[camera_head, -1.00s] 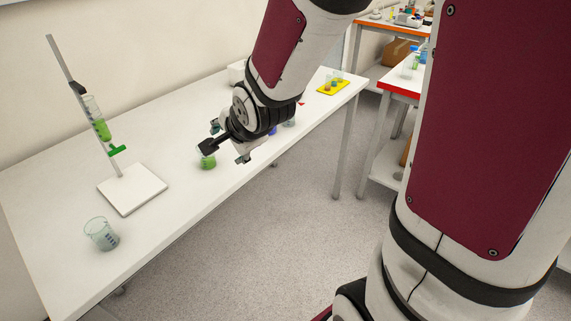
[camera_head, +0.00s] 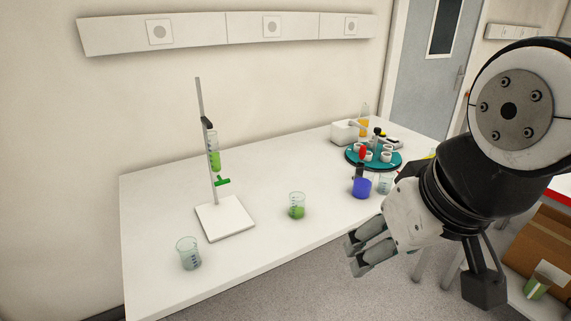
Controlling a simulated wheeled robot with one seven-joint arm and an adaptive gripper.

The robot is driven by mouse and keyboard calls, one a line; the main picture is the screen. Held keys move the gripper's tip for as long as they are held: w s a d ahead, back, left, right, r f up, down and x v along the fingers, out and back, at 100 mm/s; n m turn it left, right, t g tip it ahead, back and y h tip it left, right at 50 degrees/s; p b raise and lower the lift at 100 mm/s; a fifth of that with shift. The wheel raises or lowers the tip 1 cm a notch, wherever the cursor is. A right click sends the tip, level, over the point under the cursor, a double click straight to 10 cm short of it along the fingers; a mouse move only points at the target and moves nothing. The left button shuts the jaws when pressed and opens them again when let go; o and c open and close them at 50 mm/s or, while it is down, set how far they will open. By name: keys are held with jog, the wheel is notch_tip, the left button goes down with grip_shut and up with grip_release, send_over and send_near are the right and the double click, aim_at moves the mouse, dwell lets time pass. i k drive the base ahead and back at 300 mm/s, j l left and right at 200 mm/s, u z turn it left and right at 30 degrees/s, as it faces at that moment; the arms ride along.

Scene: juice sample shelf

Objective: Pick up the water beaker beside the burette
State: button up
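The water beaker (camera_head: 189,255) is a clear glass beaker with pale contents. It stands upright near the front left of the white table (camera_head: 150,215), in front of the burette's base. The burette (camera_head: 215,155) holds green liquid, has a green tap, and is clamped to a grey rod on a white base plate (camera_head: 225,218). My gripper (camera_head: 353,256) is at the table's front edge on the right, far from the water beaker. Its two fingers are apart, with nothing visible between them.
A beaker of green liquid (camera_head: 297,206) stands between the burette and my gripper. A beaker of blue liquid (camera_head: 362,188) and a clear beaker (camera_head: 384,185) stand farther right. A teal round tray (camera_head: 353,158) holds several containers. The table between the burette and green beaker is clear.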

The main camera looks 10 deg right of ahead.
aim_at(187, 247)
jog(key=i+l, duration=0.25)
jog(key=l, duration=0.25)
jog(key=u, duration=0.45)
jog(key=l+u, duration=0.15)
jog(key=u, duration=0.25)
jog(key=l+u, duration=0.1)
jog(key=u, duration=0.35)
jog(key=l+u, duration=0.1)
jog(key=u, duration=0.35)
